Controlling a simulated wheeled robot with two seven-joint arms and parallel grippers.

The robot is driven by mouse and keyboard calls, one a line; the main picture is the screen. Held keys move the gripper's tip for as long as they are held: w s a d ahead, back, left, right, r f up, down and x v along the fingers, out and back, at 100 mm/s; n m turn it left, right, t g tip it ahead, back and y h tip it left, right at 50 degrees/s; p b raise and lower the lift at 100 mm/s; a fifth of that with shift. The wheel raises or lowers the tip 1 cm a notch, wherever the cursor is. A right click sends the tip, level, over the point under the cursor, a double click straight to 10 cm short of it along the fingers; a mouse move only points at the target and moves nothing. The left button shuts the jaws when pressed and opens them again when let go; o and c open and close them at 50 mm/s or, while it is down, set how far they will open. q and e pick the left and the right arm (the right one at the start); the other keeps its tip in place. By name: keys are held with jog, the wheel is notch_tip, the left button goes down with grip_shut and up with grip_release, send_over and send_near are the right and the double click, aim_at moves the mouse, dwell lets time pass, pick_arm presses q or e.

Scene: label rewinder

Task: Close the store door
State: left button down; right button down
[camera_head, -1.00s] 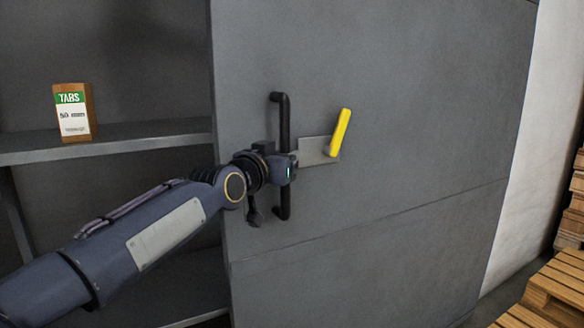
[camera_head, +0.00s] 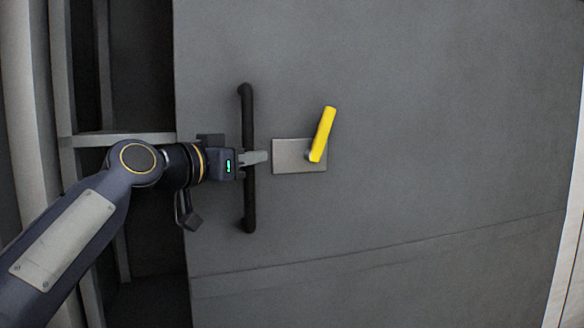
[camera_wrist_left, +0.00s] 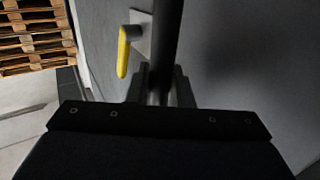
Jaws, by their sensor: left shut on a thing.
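The store door (camera_head: 400,120) is a large grey panel that fills most of the head view. A dark opening still shows along its left edge, so it stands partly open. A black vertical bar handle (camera_head: 248,205) is fixed near that edge. My left gripper (camera_head: 256,158) is shut on the middle of the bar, and the left wrist view shows its fingers (camera_wrist_left: 161,85) on both sides of the bar. A yellow lever (camera_head: 322,135) on a light metal plate (camera_head: 290,157) sits right of the bar, tilted from upright. My right gripper is not in view.
Left of the door, a shelf edge (camera_head: 125,140) and an upright frame (camera_head: 62,70) show beside the dark interior. A pale wall (camera_head: 572,250) shows at the far right. Wooden pallets (camera_wrist_left: 35,35) are stacked in the left wrist view.

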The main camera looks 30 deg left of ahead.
pick_arm(q)
jog(key=s+a+p, duration=0.4)
jog(key=s+a, duration=0.5)
jog(key=s, duration=0.3)
jog(key=s+a+p, duration=0.4)
jog(key=s+a, duration=0.6)
jog(key=s, duration=0.2)
jog(key=shift+s+a+r, duration=0.2)
jog(key=shift+s+r, duration=0.1)
jog(key=shift+s, duration=0.05)
jog(key=c, duration=1.3)
grip_release()
jog(key=shift+f, duration=0.15)
jog(key=s, duration=0.2)
jog(key=s+p, duration=0.1)
jog(key=s, duration=0.2)
jog(key=s+p, duration=0.1)
jog(key=s, duration=0.1)
jog(key=shift+s+a, duration=0.3)
jog(key=shift+s, duration=0.1)
